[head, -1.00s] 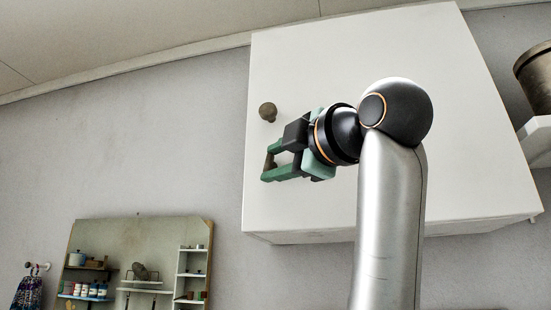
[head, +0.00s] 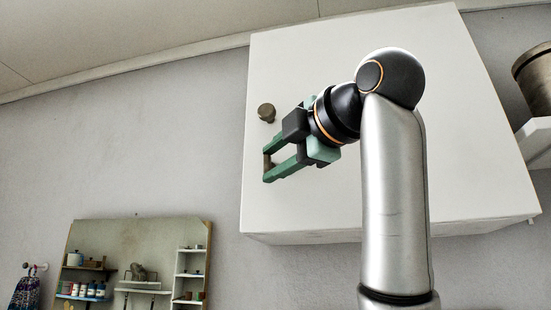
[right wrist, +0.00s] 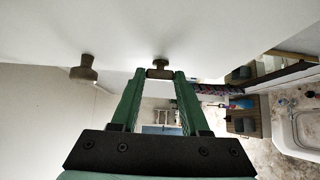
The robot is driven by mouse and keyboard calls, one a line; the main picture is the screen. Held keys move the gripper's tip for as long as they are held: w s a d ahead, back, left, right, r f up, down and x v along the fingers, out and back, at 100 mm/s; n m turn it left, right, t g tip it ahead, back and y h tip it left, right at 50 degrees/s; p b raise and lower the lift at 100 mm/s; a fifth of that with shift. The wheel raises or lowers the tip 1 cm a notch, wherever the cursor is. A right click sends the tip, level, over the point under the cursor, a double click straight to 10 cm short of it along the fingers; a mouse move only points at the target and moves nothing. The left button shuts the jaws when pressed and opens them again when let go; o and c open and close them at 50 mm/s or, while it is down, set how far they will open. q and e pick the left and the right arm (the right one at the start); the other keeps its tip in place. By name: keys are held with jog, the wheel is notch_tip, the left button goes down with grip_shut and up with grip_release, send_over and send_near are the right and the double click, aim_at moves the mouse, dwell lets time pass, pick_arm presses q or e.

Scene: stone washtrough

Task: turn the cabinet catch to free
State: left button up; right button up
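The white wall cabinet (head: 380,200) fills the middle of the head view. Its catch (head: 267,162) is a small brown piece low on the left side of the door. It also shows in the right wrist view (right wrist: 160,73), spanning the gap between the fingertips. My right gripper (head: 267,167) has its green fingers on either side of the catch and looks closed on it; the fingertips hide part of it. In the right wrist view the gripper (right wrist: 160,78) appears to touch the catch on both sides. My left gripper is not in view.
A round brown knob (head: 266,113) sticks out of the door above the catch, close to my fingers. A mirror (head: 140,235) hangs at lower left, beside a patterned cloth (head: 26,292). A pot (head: 535,78) stands on a shelf at right.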

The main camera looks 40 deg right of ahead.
jog(key=o, duration=0.5)
jog(key=shift+c, duration=0.2)
jog(key=s+a+b, duration=0.1)
jog(key=s+b, duration=0.4)
jog(key=s, duration=0.7)
jog(key=shift+s, duration=0.25)
jog(key=shift+r, duration=0.1)
